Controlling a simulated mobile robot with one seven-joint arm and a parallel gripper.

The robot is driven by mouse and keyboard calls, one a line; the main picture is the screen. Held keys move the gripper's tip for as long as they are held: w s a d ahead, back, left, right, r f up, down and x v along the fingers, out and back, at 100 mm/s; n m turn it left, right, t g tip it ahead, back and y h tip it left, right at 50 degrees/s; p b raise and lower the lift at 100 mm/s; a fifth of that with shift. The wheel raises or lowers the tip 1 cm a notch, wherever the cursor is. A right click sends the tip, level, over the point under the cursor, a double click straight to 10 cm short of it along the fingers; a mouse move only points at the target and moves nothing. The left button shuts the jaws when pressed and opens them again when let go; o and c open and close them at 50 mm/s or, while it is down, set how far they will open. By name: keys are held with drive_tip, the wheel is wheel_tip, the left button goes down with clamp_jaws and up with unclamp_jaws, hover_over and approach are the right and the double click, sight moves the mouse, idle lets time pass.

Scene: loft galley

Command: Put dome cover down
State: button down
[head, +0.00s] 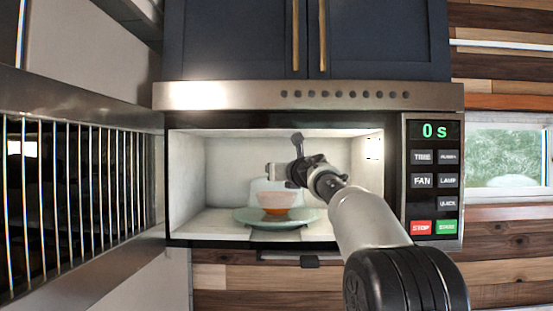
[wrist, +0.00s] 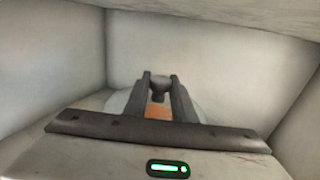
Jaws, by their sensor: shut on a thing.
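The dome cover (head: 257,187) is a pale see-through dome inside the open microwave, over a bowl (head: 277,202) with orange contents. The bowl stands on a pale green plate (head: 243,215). My gripper (head: 271,170) reaches into the microwave from the right, above the bowl. In the wrist view my gripper (wrist: 162,92) has its two fingers shut on the dark knob of the dome cover (wrist: 160,82). The dome shows faintly on both sides of the fingers, with orange behind them. I cannot tell whether the dome's rim touches the plate.
The microwave (head: 432,180) has white inner walls, a low ceiling and a panel reading 0 s. Its walls and ceiling stand close around my gripper. Dark blue cabinets (head: 380,40) hang above.

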drive_tip(key=shift+f+b, duration=0.3)
drive_tip(key=shift+f, duration=0.6)
drive_tip(key=shift+f+b, duration=0.5)
drive_tip(key=shift+f, duration=0.05)
drive_tip(key=c, duration=1.5)
unclamp_jaws()
